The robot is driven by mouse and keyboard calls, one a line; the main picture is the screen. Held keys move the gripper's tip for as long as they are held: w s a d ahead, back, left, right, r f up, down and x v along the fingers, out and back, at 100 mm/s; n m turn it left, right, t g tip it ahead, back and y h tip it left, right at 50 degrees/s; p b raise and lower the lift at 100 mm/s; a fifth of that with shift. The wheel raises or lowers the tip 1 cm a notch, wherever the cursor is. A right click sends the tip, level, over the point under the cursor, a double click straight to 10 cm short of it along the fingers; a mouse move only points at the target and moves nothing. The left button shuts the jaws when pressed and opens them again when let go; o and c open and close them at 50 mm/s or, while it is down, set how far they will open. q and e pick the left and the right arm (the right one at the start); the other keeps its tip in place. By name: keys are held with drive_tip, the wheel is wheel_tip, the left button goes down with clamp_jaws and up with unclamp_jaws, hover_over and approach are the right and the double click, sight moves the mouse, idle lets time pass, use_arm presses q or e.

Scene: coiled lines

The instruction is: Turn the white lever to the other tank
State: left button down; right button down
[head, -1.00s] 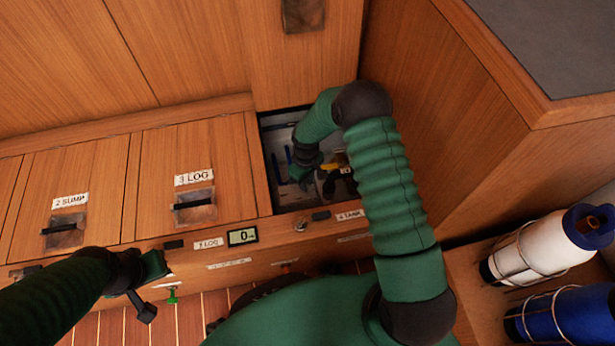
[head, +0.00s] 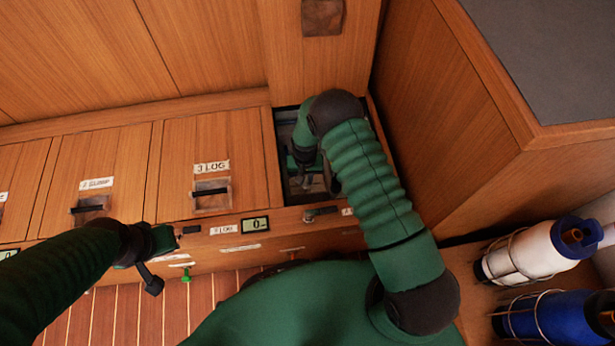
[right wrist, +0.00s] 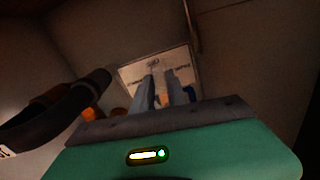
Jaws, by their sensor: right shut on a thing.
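My right arm reaches down into the open locker (head: 282,160) at the right end of the bench. The right gripper (head: 305,178) is low inside it and mostly hidden by my arm in the head view. In the right wrist view the two grey fingers (right wrist: 162,90) stand close together before a pale labelled plate (right wrist: 182,62). They are shut on a small pale thing, taken as the white lever, mostly hidden between them. Which way the lever points cannot be seen. My left gripper (head: 166,239) hangs over the bench front; its jaws are unclear.
Closed lids, including one labelled 3 LOG (head: 235,150), lie left of the opening. A small display (head: 255,225) is on the bench front. A wooden cabinet (head: 450,120) stands close on the right. A white bottle (head: 535,250) and a blue bottle (head: 560,318) are at lower right. In the right wrist view a dark hose (right wrist: 60,115) runs beside the fingers.

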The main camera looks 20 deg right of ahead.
drive_tip(key=shift+w+a, duration=0.1)
idle(0.4)
drive_tip(key=c, duration=1.3)
unclamp_jaws()
wheel_tip(320, 180, up, 17)
drive_tip(key=p, duration=0.7)
drive_tip(key=shift+f+p, duration=0.15)
drive_tip(key=shift+p, duration=0.25)
